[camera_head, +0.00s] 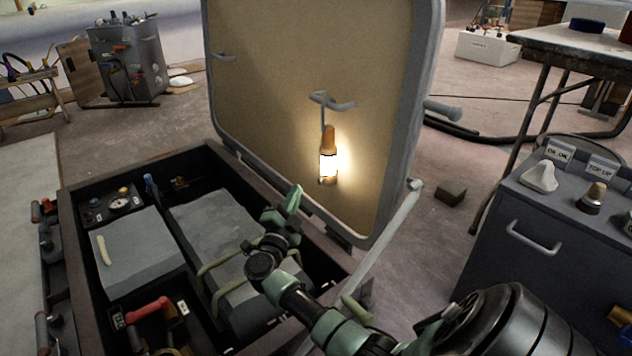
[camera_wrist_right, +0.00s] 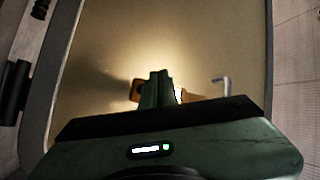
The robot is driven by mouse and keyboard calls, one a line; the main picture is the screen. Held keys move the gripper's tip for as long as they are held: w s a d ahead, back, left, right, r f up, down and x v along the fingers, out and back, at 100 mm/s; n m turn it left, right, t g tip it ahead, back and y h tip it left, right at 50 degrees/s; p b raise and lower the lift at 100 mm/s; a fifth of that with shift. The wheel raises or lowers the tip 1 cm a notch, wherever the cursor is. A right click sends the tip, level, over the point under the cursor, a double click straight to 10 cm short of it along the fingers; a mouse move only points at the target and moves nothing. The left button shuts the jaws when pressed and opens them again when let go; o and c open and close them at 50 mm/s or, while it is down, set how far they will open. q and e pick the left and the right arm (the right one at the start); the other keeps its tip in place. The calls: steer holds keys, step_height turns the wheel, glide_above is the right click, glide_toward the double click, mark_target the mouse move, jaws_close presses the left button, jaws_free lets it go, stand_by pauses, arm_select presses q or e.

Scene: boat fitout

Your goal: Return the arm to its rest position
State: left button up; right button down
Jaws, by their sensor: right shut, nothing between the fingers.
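My right arm comes in from the lower right in the head view. Its green gripper (camera_head: 293,199) is shut and empty, in front of the open lid (camera_head: 270,75) and above the box's right part. In the right wrist view the shut fingers (camera_wrist_right: 158,88) point at the tan lid panel (camera_wrist_right: 100,60). A lit lamp (camera_head: 328,160) hangs from a hook (camera_head: 330,102) on the lid, apart from the gripper. In the wrist view the fingers hide most of the lamp. My left gripper is not in view.
The open box (camera_head: 62,215) holds grey blocks, a gauge (camera_head: 119,203) and a red handle (camera_head: 147,310). A lid strut (camera_head: 385,235) stands close to my right arm. A grey cabinet (camera_head: 505,240) with labelled knobs is at the right. A table (camera_head: 570,38) stands behind it.

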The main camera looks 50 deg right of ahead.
steer(key=shift+a, duration=0.45)
